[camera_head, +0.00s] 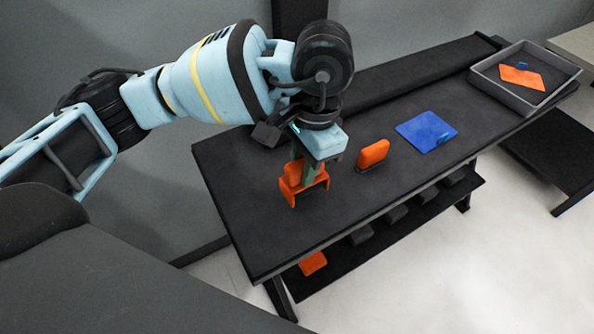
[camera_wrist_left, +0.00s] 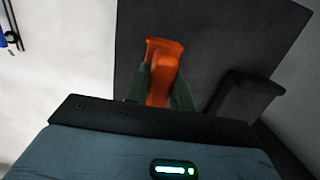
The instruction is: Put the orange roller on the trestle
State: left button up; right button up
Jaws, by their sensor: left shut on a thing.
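My left gripper (camera_head: 309,168) is over the left part of the dark table, pointing down. Its green fingers are shut on an orange piece, which I take for the orange roller (camera_wrist_left: 160,75). In the head view, an orange arched form with two legs (camera_head: 291,190) shows right at the fingertips. I cannot tell whether it is all one piece with what I hold, or whether it touches the table. No separate trestle can be made out for certain. My right gripper is not in view.
The dark table (camera_head: 240,220) also bears an upright orange block with a dark foot (camera_head: 373,153), a blue sheet (camera_head: 426,136) and a grey tray (camera_head: 480,82) with an orange sheet inside. A lower shelf (camera_head: 340,270) holds several dark blocks and an orange one (camera_head: 313,263).

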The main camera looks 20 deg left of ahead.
pick_arm(q)
jog(key=shift+a, duration=0.2)
jog(key=f, duration=0.1)
jog(key=a+f, duration=0.1)
jog(key=shift+w+f+p, duration=0.1)
jog(key=shift+f+p, duration=0.2)
jog(key=shift+f, duration=0.05)
jog(key=shift+d+f, duration=0.1)
jog(key=shift+f, duration=0.3)
